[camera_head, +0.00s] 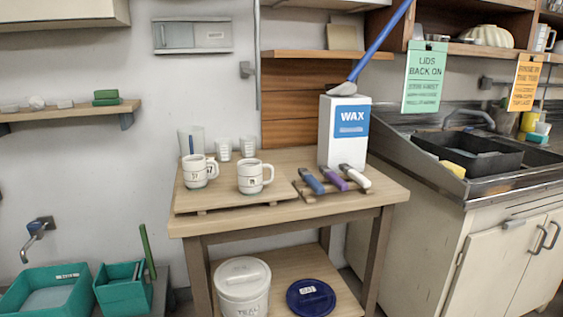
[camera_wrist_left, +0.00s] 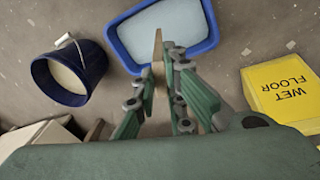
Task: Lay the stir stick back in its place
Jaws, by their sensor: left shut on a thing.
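My left gripper (camera_wrist_left: 157,82) shows only in the left wrist view, with its green fingers shut on the stir stick (camera_wrist_left: 158,47). The stick is a thin, flat, pale wooden strip. Its far end points up in the picture, over the near edge of a blue tub (camera_wrist_left: 195,48); its lower part is hidden between the fingers. A dark blue bucket (camera_wrist_left: 40,78) with a pale filling and a wire handle stands to the left, apart from the stick. The head view shows neither gripper, and my right gripper is not seen.
A yellow wet floor sign (camera_wrist_left: 285,92) lies right of the tub. In the head view, a wooden table (camera_head: 300,215) bears mugs, a WAX box (camera_head: 344,150) and a rack with several handles. A lidded white bucket (camera_head: 243,290) and a blue lid (camera_head: 311,298) are on its lower shelf.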

